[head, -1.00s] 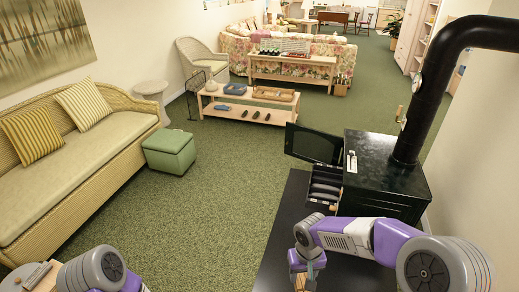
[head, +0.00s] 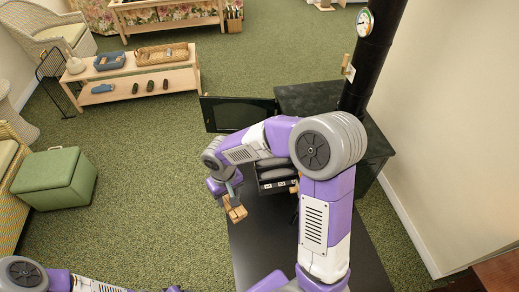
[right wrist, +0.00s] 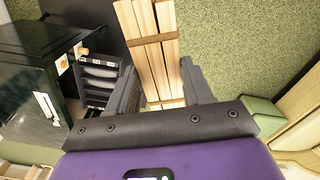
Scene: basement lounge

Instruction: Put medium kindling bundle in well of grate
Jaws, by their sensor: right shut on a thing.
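My right gripper (head: 229,197) is shut on a pale wooden kindling bundle (head: 236,213). The bundle hangs in front and left of the stove, over the left edge of the dark hearth pad. In the right wrist view the bundle (right wrist: 150,42) is several light sticks tied with brown bands, between the two grey fingers (right wrist: 160,78). The grate (head: 275,178), with dark rounded bars, shows at the stove's open front, partly behind my right arm. It also shows in the right wrist view (right wrist: 98,78), left of the bundle and apart from it. My left gripper is out of view.
The black stove (head: 305,97) has its door (head: 236,113) swung open to the left. Its black pipe (head: 372,60) rises near the wall. The hearth pad (head: 262,250) is bare in front. A green ottoman (head: 55,180) and low table (head: 140,85) stand left; carpet between is clear.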

